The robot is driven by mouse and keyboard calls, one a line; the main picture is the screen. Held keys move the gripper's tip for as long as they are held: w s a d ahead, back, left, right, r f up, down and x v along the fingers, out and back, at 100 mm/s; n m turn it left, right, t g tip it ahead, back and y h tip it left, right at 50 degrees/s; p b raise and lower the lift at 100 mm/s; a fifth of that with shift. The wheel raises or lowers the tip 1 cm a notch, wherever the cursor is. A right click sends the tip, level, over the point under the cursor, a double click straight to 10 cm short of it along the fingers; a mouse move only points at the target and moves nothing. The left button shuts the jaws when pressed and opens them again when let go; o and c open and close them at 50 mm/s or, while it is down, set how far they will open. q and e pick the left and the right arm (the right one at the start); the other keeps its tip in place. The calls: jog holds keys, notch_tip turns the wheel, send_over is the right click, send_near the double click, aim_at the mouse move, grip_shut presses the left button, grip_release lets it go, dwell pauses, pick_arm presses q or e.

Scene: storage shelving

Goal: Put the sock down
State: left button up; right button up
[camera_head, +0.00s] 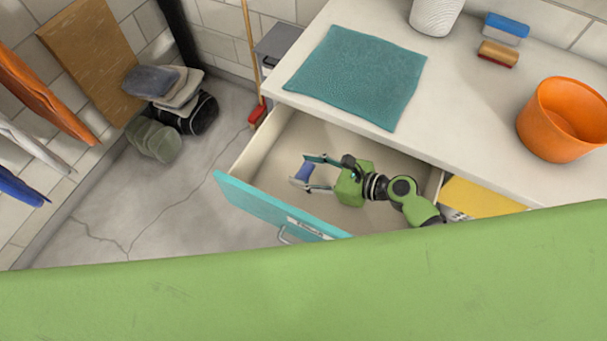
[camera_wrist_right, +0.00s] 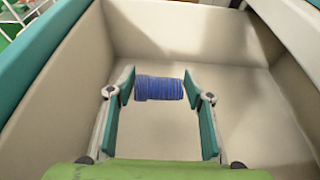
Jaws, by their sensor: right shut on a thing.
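The sock is a blue, ribbed roll (camera_head: 304,172); in the right wrist view it lies crosswise (camera_wrist_right: 160,89) between the fingertips. My right gripper (camera_head: 303,170) is shut on it, with the teal finger pads (camera_wrist_right: 158,90) on its two ends. Gripper and sock are inside the open drawer (camera_head: 262,205), which has a teal front and a beige inside. Whether the sock touches the drawer floor I cannot tell. My left gripper is not in view.
The drawer walls surround my right gripper. On the white counter (camera_head: 470,100) above lie a teal cloth (camera_head: 358,75), an orange bucket (camera_head: 562,122) and brushes (camera_head: 503,38). A yellow thing (camera_head: 480,197) lies right of the drawer. The drawer floor around the sock is bare.

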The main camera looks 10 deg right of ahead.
aim_at(303, 175)
jog(key=shift+w+a+f, duration=0.3)
jog(key=shift+w+f, duration=0.1)
jog(key=shift+f, duration=0.15)
notch_tip(303, 175, down, 3)
jog(key=shift+a+r+b, duration=0.15)
jog(key=shift+r+b, duration=0.05)
jog(key=shift+b, duration=0.35)
jog(key=shift+f, duration=0.35)
jog(key=shift+f, duration=0.1)
jog(key=shift+f+b, duration=0.5)
jog(key=shift+f, duration=0.05)
jog(key=o, duration=0.9)
